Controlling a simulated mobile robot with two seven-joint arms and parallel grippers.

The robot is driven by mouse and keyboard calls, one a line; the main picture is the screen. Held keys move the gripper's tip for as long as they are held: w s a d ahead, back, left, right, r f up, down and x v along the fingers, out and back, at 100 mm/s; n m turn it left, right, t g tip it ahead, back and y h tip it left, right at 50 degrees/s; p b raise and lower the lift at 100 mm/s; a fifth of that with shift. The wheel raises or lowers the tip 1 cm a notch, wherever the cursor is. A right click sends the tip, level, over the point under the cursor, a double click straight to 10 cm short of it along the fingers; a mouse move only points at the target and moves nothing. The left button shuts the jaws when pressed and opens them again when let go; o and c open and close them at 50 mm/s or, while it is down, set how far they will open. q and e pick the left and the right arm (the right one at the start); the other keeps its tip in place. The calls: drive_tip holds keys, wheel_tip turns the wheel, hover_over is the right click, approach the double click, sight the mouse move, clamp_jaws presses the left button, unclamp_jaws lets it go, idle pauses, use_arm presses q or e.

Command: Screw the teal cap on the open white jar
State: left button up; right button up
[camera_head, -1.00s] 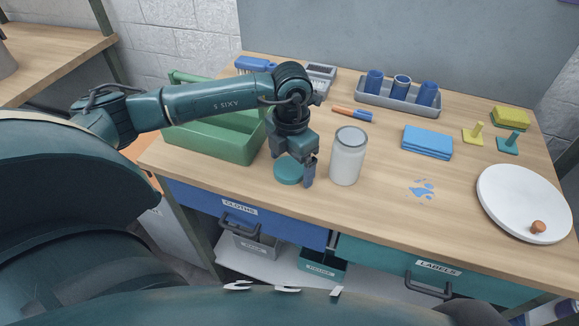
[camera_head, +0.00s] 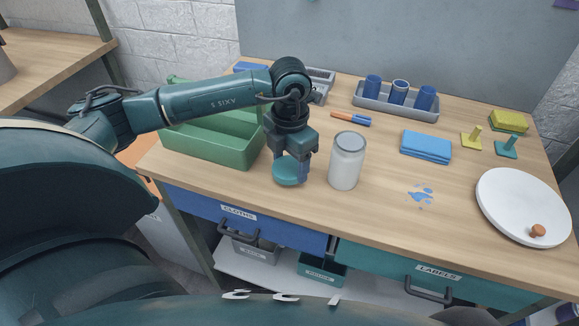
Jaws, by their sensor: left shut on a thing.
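The teal cap (camera_head: 286,171) is at the front of the table, left of the jar. My left gripper (camera_head: 291,166) points down and is shut on the cap; the far finger is partly hidden. I cannot tell whether the cap still touches the table. The open white jar (camera_head: 346,163) stands upright just right of the gripper, apart from it. My right gripper is not in view.
A green bin (camera_head: 222,140) stands left behind the gripper. A grey tray (camera_head: 388,105) with blue cups, an orange-and-blue marker (camera_head: 350,119) and blue cloths (camera_head: 426,147) lie behind the jar. A blue spill (camera_head: 420,195) and a white round plate (camera_head: 522,205) are to the right.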

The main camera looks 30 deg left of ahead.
sight(290, 166)
use_arm(q)
wheel_tip(290, 166, up, 8)
drive_tip(key=shift+r, duration=0.15)
idle(0.3)
